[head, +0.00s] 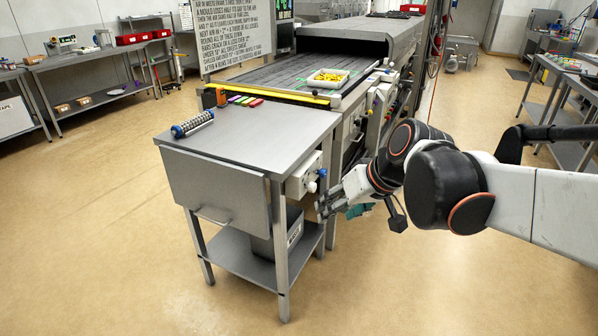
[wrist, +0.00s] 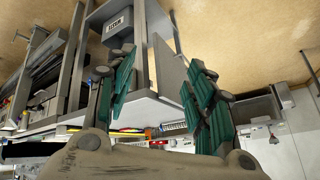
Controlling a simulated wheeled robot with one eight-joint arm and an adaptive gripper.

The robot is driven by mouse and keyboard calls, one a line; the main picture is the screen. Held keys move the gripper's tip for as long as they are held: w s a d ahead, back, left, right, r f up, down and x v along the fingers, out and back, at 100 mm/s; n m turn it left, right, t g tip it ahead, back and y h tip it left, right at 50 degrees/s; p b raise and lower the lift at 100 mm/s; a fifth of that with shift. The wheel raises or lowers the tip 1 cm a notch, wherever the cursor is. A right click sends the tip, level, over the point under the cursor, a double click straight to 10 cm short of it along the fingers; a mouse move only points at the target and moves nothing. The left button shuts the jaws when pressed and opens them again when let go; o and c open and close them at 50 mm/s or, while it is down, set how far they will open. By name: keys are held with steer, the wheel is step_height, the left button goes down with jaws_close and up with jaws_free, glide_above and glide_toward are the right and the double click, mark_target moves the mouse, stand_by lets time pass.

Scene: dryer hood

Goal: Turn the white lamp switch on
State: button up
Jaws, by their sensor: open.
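A white switch box (head: 303,175) is fixed to the right side of the steel table, near its top, in the head view. A pale round knob (head: 311,187) sticks out low on its face, and a blue part (head: 322,172) sits at its right edge. I cannot tell the switch's position. I cannot clearly pick out the switch there.
The steel table (head: 240,135) carries a striped roller (head: 192,124) and several coloured blocks. A grey bin (head: 277,240) stands on its lower shelf. The conveyor dryer (head: 360,45) with a tray of yellow pieces (head: 328,78) adjoins behind. The floor in front is clear.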

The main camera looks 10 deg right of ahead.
steer(key=w+d+f+n+y+p, duration=0.1)
steer(key=w+f+y, duration=0.15)
steer(key=w, duration=1.05)
steer(key=n+t+y+p, duration=0.2)
steer(key=n+y, duration=0.1)
steer(key=y, duration=0.3)
glide_toward(315, 188)
steer(key=s+a+r, duration=0.2)
steer(key=s+r, duration=0.1)
steer(key=r, duration=0.2)
steer(key=d+f+n+t+y, duration=0.2)
steer(key=d+f+y, duration=0.1)
steer(key=d+f, duration=0.4)
steer(key=shift+h, duration=0.25)
steer(key=b+x, duration=0.1)
steer(key=x, duration=0.4)
steer(key=b+x, duration=0.1)
steer(key=x, duration=0.4)
steer(key=f+b+x, duration=0.1)
steer(key=x, duration=0.4)
steer(key=shift+s+b, duration=0.15)
steer(key=shift+b, duration=0.2)
steer(key=c, duration=1.1)
